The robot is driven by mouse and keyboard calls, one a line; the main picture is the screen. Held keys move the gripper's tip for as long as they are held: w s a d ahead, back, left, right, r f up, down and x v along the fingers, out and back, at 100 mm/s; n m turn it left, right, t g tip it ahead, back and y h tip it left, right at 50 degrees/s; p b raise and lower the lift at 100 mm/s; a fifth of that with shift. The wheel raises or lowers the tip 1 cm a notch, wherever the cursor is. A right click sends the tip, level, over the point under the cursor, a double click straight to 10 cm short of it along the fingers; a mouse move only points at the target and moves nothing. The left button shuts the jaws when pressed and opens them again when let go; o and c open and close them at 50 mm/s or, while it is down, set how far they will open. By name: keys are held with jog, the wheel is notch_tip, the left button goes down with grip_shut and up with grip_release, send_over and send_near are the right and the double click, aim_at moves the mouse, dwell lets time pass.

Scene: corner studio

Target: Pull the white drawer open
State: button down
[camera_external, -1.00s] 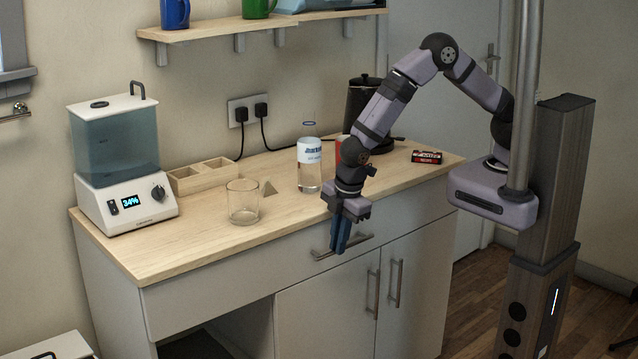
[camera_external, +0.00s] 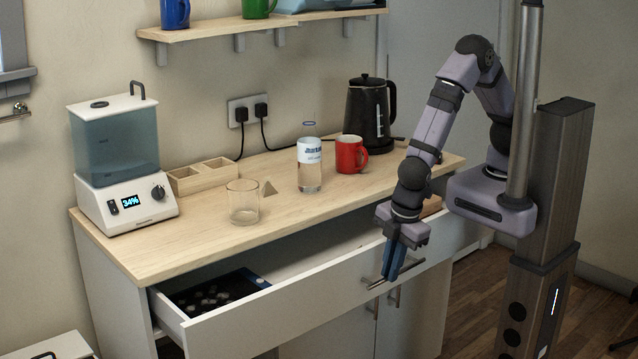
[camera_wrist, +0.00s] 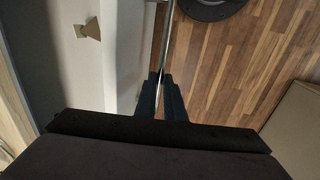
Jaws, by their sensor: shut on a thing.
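The white drawer (camera_external: 262,312) under the wooden worktop stands well open, its front pulled out from the cabinet. Its metal bar handle (camera_external: 413,267) is on the front face. My gripper (camera_external: 391,276) is shut on the handle, with its blue fingers pointing down around the bar. In the wrist view the handle bar (camera_wrist: 169,40) runs up from between the dark fingertips (camera_wrist: 158,78), beside the white drawer front. The fingers cover part of the handle.
Inside the drawer a dark tray (camera_external: 212,296) holds several small pieces. On the worktop (camera_external: 190,238) stand a glass (camera_external: 243,203), a water bottle (camera_external: 309,165), a red mug (camera_external: 350,156) and a black kettle (camera_external: 367,115). Open floor (camera_wrist: 225,60) lies in front.

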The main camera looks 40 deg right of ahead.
jog(key=s, duration=0.8)
jog(key=shift+s, duration=0.1)
jog(key=c, duration=1.8)
grip_release()
jog(key=shift+c, duration=0.2)
notch_tip(320, 180, up, 7)
jog(key=s, duration=0.1)
jog(key=shift+s+r+b, duration=0.15)
jog(key=shift+s+b, duration=0.05)
jog(key=shift+b, duration=0.25)
